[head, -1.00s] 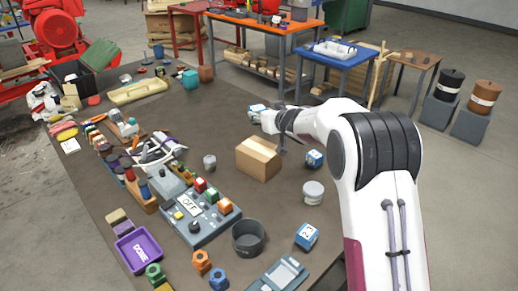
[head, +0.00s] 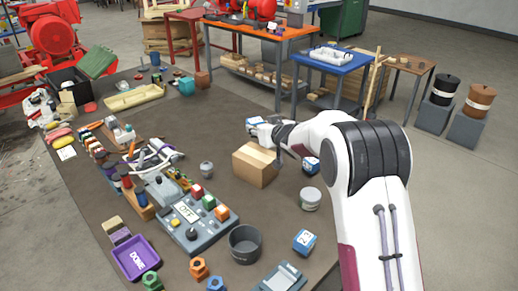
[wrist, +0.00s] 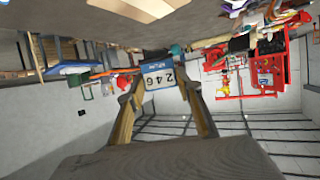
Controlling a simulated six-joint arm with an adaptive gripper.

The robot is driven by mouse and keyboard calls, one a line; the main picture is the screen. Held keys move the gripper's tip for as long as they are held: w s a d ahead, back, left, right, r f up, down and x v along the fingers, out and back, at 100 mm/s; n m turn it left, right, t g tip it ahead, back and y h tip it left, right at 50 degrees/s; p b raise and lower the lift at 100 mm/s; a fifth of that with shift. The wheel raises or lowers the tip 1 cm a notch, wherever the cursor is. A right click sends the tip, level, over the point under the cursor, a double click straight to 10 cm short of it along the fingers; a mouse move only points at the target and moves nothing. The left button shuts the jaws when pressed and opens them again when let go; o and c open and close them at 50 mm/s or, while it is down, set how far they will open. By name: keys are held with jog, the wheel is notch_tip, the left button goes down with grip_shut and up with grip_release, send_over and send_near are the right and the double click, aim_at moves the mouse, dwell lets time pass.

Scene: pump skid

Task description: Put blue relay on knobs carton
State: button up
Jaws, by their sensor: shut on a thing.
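My gripper (head: 262,128) is shut on a blue relay (head: 254,122) with a white label. A closed brown cardboard carton (head: 256,166) stands on the dark table, below and in front of my gripper in the head view. I cannot read any wording on it. The relay appears to be held above the table beyond the carton, apart from its top. Part of a cardboard box (wrist: 146,8) shows at the top of the wrist view.
Another blue block (head: 311,165) stands right of the carton, partly behind my arm. A lidded white tub (head: 310,198), another blue block (head: 304,241) and a small grey jar (head: 206,169) stand nearby. A control box (head: 188,216) is front left. The far table middle is clear.

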jog(key=shift+f, duration=2.05)
jog(key=shift+f, duration=1.9)
jog(key=shift+f, duration=0.1)
jog(key=o, duration=1.2)
jog(key=shift+s+d+r, duration=0.15)
jog(key=shift+s+r, duration=0.15)
jog(key=shift+s, duration=0.05)
jog(key=shift+v, duration=5.6)
